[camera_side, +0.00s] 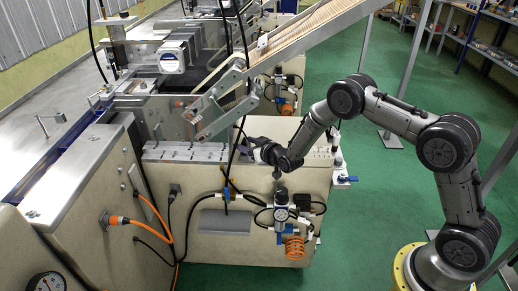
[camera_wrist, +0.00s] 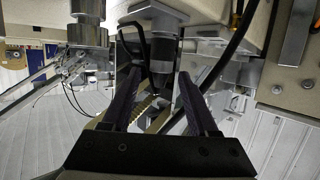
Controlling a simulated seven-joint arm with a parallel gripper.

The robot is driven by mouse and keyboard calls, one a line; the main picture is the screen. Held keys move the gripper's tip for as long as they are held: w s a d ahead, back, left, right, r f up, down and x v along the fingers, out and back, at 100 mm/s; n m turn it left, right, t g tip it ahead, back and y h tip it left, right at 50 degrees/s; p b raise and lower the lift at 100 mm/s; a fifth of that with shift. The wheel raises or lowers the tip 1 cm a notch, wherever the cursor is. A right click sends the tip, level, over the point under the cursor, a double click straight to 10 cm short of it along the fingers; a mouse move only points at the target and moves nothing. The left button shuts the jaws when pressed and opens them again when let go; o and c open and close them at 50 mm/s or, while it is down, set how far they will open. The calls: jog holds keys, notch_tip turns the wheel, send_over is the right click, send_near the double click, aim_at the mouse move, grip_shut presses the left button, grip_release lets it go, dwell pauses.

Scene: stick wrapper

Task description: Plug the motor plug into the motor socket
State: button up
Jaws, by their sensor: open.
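My gripper (camera_side: 258,150) is at the top right edge of the beige machine body in the side view. In the wrist view my gripper (camera_wrist: 156,76) has its two dark fingers apart. A dark cylindrical part (camera_wrist: 163,58), possibly the motor plug, shows between and beyond the fingertips. I cannot tell whether either finger touches it. In the side view the arm and machine parts hide that spot. I cannot make out the motor socket for certain in either view.
A black cable (camera_wrist: 234,48) runs close to the right finger in the wrist view. In the side view a metal linkage (camera_side: 218,103) and an inclined chute (camera_side: 318,30) stand above my gripper. Orange cables (camera_side: 157,212) hang on the machine front. Green floor (camera_side: 370,215) is clear below the arm.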

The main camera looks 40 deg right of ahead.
jog(key=v, duration=1.2)
jog(key=shift+s, duration=0.25)
jog(key=shift+r, duration=0.1)
notch_tip(320, 180, up, 24)
jog(key=t, duration=0.3)
jog(key=s+a+r, duration=0.1)
jog(key=s+r, duration=0.5)
jog(key=r, duration=0.1)
jog(key=s+g+y, duration=0.1)
jog(key=s+g, duration=0.3)
jog(key=s, duration=1)
jog(key=s+f+g, duration=0.8)
jog(key=s+f, duration=0.3)
jog(key=s, duration=0.4)
jog(key=shift+s+a+n, duration=0.3)
jog(key=shift+s+n, duration=0.1)
